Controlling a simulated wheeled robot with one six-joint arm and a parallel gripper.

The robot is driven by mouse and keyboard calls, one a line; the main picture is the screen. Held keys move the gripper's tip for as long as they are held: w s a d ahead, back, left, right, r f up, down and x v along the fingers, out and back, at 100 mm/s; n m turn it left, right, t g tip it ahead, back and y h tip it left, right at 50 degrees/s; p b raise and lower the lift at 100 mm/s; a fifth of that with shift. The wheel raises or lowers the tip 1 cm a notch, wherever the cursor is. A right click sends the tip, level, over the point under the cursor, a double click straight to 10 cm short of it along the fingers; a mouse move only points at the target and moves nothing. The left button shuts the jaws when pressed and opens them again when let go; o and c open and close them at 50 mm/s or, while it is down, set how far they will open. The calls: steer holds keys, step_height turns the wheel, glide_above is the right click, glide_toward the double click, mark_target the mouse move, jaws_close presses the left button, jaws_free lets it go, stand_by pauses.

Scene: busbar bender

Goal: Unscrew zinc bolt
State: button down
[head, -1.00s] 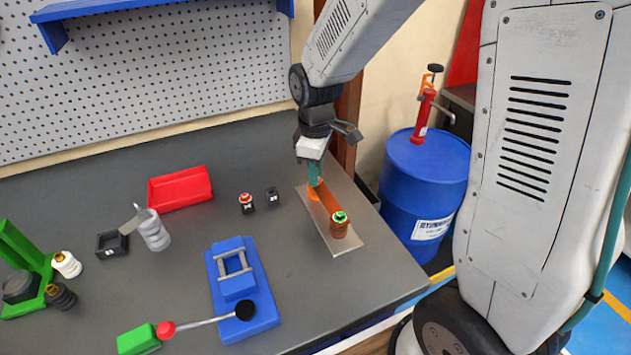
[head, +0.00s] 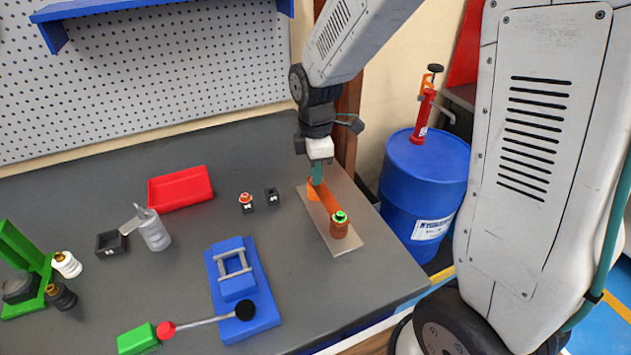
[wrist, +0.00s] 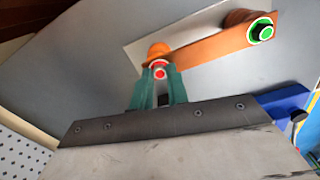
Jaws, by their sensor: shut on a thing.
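An orange copper-coloured bar (head: 328,200) lies across two round orange posts on a flat metal plate (head: 345,243). Its near end carries a bolt with a green-ringed head (head: 340,216), also plain in the wrist view (wrist: 261,30). At the far end, a bolt with a red and white head (wrist: 160,70) shows between my teal fingertips. My gripper (head: 317,183) points down there and is shut on that bolt; the fingers hide it in the head view. I cannot tell from colour which bolt is zinc.
A blue bender (head: 263,322) with a long lever stands front centre. A blue drum (head: 423,165) is beside the table's right edge.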

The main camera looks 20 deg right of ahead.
steer(key=n, duration=0.5)
steer(key=shift+n, duration=0.4)
steer(key=n, duration=0.4)
steer(key=shift+n, duration=0.9)
steer(key=n, duration=0.5)
steer(key=shift+n, duration=0.3)
